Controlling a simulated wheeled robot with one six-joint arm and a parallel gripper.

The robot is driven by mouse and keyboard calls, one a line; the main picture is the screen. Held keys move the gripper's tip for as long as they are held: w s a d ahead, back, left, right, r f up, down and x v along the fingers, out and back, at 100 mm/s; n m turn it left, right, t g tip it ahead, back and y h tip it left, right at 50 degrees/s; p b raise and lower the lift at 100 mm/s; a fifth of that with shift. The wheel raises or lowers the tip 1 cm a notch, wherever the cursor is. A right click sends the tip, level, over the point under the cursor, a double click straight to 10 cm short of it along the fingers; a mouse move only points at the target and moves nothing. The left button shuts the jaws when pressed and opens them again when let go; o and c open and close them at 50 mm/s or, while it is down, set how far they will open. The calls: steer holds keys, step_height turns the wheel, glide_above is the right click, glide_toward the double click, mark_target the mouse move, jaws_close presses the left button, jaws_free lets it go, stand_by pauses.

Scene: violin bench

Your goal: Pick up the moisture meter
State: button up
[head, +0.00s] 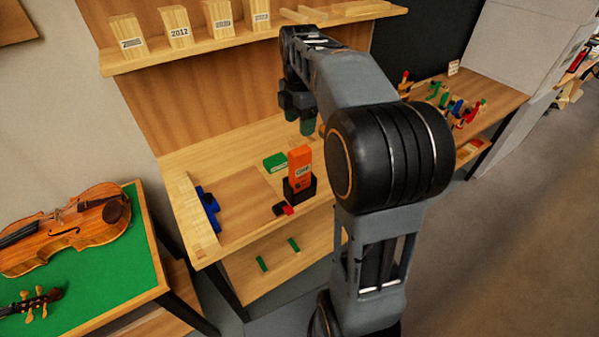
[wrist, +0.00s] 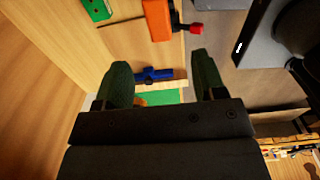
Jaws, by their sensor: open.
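The moisture meter appears to be the orange device (head: 299,160) with a pale label, standing upright in a black holder (head: 300,188) on the wooden bench. In the wrist view an orange body (wrist: 157,20), cut off by the top edge, seems to be the same device. My gripper (head: 306,122) is above the bench, behind and above the orange device in the head view, and apart from it. In the wrist view my gripper (wrist: 163,68) has its two green fingers spread wide, with nothing held between them.
A green block (head: 275,161) lies left of the device, and a red-and-black item (head: 284,209) lies in front. A blue tool (head: 208,208) is at the bench's left end. A shelf (head: 200,48) with wooden blocks hangs behind. A violin (head: 65,232) lies on a green-topped table.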

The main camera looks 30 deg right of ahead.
mark_target(300, 150)
step_height(300, 150, down, 7)
steer(key=shift+w+d+f+p, duration=0.15)
steer(key=shift+f+p, duration=0.2)
steer(key=shift+f, duration=2.3)
